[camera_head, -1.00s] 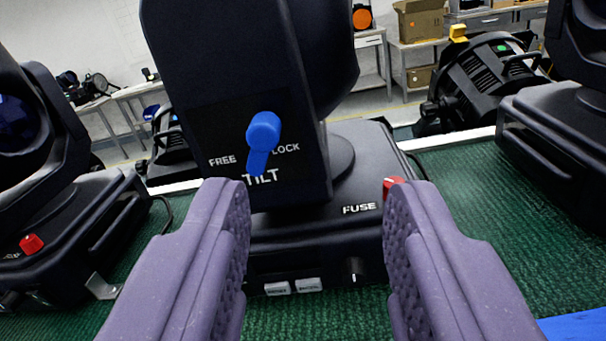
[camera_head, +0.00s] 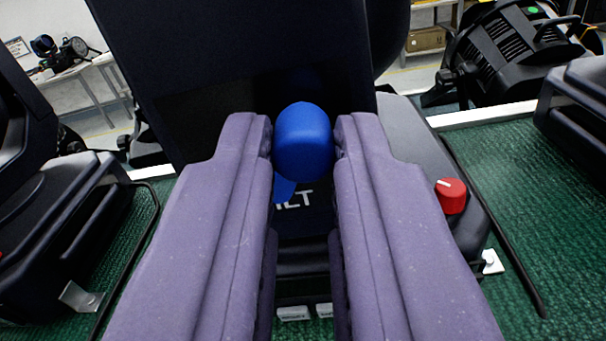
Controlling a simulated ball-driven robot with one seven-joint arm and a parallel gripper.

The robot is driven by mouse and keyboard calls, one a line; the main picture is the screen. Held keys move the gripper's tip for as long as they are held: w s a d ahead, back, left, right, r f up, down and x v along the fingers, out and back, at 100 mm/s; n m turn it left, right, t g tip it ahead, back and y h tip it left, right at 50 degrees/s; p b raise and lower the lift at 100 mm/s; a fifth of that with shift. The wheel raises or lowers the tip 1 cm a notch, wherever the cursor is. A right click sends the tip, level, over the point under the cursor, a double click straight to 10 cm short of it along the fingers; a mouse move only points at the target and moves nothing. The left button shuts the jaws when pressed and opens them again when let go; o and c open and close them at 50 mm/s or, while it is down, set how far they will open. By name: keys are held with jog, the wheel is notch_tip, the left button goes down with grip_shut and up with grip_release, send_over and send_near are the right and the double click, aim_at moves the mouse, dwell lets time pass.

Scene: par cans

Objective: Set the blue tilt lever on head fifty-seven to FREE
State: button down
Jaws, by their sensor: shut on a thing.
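The blue tilt lever (camera_head: 303,140) is on the dark side of the moving head (camera_head: 225,60) in the middle of the head camera view. My gripper (camera_head: 303,145) is shut on the lever's knob, one purple finger on each side. A bit of the lever's arm shows below the knob, by the left finger. Only the end of the word TILT shows between the fingers. The FREE and LOCK marks are hidden behind the fingers, so I cannot read which one the lever points to. No head number is readable.
A red fuse knob (camera_head: 451,195) sits on the base to the right of my fingers. Other heads stand at left (camera_head: 55,230) and at right behind (camera_head: 515,50).

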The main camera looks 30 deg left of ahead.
jog(key=shift+a+n, duration=0.1)
jog(key=shift+n, duration=0.2)
jog(key=a+n+b, duration=0.1)
jog(key=n+b, duration=0.1)
jog(key=n, duration=0.1)
jog(key=a+n+b, duration=0.1)
jog(key=n+b, duration=0.2)
jog(key=n, duration=0.1)
jog(key=s+n+b, duration=0.1)
jog(key=n+b, duration=0.2)
jog(key=n, duration=0.1)
jog(key=shift+a, duration=0.4)
jog(key=shift+n, duration=0.3)
jog(key=c, duration=1.1)
grip_release()
jog(key=shift+o, duration=0.2)
